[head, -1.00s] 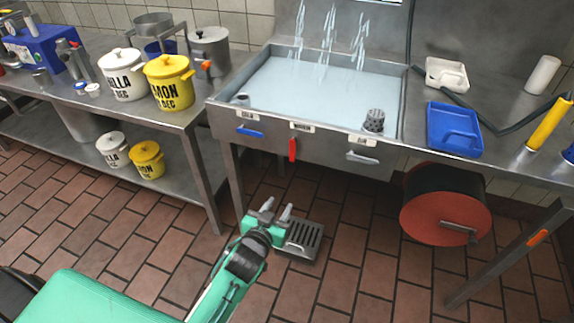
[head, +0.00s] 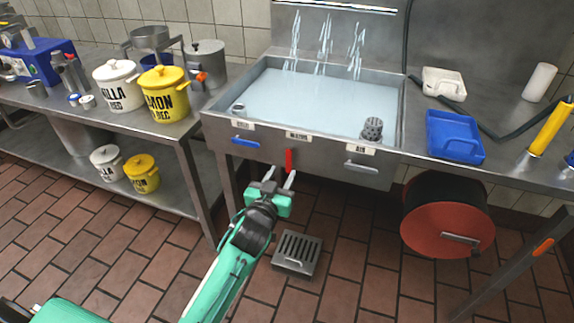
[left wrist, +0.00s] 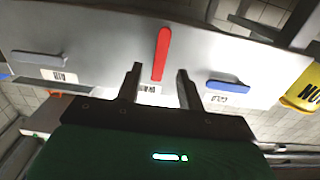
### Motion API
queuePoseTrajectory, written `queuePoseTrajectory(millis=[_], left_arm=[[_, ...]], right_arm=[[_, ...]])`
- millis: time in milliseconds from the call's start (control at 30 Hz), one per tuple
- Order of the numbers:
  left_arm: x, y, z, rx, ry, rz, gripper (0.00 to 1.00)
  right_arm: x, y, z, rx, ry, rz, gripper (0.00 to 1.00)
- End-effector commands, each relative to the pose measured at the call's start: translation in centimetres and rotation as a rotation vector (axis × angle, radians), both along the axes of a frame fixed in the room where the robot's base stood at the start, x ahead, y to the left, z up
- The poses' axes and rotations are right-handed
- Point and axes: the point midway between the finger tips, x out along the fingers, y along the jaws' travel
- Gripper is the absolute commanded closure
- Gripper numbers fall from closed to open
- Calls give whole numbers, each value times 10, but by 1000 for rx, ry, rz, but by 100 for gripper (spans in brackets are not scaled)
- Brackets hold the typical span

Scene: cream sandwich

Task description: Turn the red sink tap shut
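The red tap lever (head: 289,160) hangs straight down on the front of the steel sink, at the middle label. In the left wrist view the red lever (left wrist: 161,54) stands upright in the picture, just beyond the fingertips and in line with the gap between them. My left gripper (head: 279,176) is open and empty, just below and in front of the lever; its two spread fingers also show in the left wrist view (left wrist: 160,82). Water streams fall into the full sink basin (head: 320,98). My right gripper is not in view.
A blue lever (head: 246,142) is left of the red one, a grey lever (head: 362,166) right. A floor grate (head: 297,253) lies below. A red hose reel (head: 447,222) hangs at right; a table with pots (head: 165,98) stands at left.

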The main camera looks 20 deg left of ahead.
Motion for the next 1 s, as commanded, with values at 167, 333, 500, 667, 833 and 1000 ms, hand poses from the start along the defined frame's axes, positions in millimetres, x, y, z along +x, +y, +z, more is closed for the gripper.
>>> queuePoseTrajectory(millis=[167, 333, 500, 667, 833, 1000], left_arm=[[28, -1, 0, 2, 0, 0, 62], [44, -1, 0, 0, -1, 0, 62], [50, -2, 0, 0, 1, 0, 62], [50, -2, 0, 0, 0, 0, 62], [50, -2, 0, 0, 0, 0, 78], [50, -2, 0, 0, 0, 0, 100]], right_arm=[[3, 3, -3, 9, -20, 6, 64], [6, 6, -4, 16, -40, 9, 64], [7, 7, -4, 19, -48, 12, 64], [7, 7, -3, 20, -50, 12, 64], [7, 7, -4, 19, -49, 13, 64], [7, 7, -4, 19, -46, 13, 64]])
